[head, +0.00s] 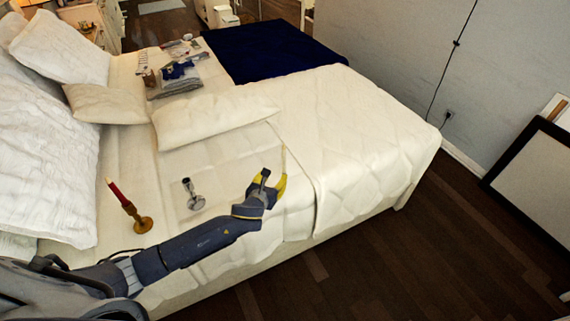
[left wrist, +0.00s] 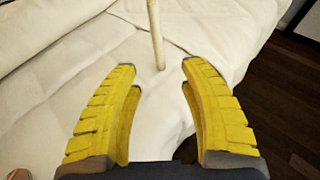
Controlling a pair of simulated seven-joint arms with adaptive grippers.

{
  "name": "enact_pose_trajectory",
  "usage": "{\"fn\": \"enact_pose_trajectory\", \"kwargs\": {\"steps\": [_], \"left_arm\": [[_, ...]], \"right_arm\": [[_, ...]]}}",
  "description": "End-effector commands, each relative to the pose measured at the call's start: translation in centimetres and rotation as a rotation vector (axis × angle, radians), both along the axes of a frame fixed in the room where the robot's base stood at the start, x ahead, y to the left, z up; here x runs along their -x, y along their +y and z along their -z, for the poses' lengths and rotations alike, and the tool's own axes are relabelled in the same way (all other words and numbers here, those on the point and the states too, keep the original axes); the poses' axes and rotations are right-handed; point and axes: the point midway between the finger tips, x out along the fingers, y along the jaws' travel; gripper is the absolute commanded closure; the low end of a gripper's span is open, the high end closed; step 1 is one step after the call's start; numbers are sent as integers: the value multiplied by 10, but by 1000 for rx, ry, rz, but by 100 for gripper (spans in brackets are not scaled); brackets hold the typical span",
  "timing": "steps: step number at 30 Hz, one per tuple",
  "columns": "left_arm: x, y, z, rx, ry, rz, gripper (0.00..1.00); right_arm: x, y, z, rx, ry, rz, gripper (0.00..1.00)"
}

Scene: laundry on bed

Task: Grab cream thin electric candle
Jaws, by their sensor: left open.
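A thin cream candle (left wrist: 155,35) stands out in the left wrist view, coming down from the top edge to a point between and just beyond my fingertips. In the head view the cream candle (head: 284,158) shows as a thin pale stick right by the gripper tip, against the cream bedding. My left gripper (head: 278,183) has yellow fingers and is over the bed's near side. In the left wrist view its fingers (left wrist: 158,72) are spread apart, with nothing between them touching. My right gripper is not in view.
A red candle in a brass holder (head: 131,207) and a silver candlestick (head: 192,194) stand on the bed (head: 350,140) left of my gripper. Pillows (head: 60,135) lie at the left. Folded clothes (head: 175,78) lie further back. The dark floor (head: 400,250) is beyond the bed edge.

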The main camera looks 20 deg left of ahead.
Motion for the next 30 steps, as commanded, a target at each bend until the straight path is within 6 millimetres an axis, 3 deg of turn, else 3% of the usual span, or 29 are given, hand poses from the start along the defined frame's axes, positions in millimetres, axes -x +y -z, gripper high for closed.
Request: {"fn": "enact_pose_trajectory", "kwargs": {"steps": [6, 12, 24, 30], "left_arm": [[-37, -1, 13, 2, 0, -2, 57], [-61, -2, 22, 2, 0, -2, 57], [-78, -2, 29, 2, 0, -2, 57], [-98, 0, 37, 4, 0, -4, 57]], "right_arm": [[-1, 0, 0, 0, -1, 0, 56], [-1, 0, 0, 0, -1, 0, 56], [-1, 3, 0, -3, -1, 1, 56], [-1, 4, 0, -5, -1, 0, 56]]}}
